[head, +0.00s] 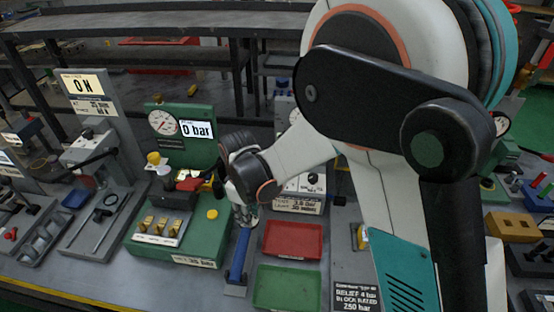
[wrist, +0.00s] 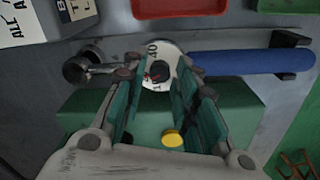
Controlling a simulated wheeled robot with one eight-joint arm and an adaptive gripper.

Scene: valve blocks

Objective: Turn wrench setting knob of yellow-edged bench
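On the yellow-edged bench (head: 60,290) a wrench with a blue handle (head: 239,256) lies beside a green valve block. In the wrist view its blue handle (wrist: 250,63) points right and its dark metal head (wrist: 86,66) lies left. Between them is a white numbered dial (wrist: 152,50) with a dark knob (wrist: 160,69) and a red mark at its centre. My gripper (wrist: 162,88) is open, its green-padded fingers on either side of the knob in the picture. I cannot tell whether they touch it. In the head view my gripper (head: 244,207) is above the wrench, partly hiding it.
The green block (head: 190,245) with a gauge, "0 bar" display (head: 197,130) and yellow button (wrist: 172,138) stands close by. A red tray (head: 293,240) and green tray (head: 288,288) lie right of the wrench. A relief-valve label plate (head: 356,296) is further right.

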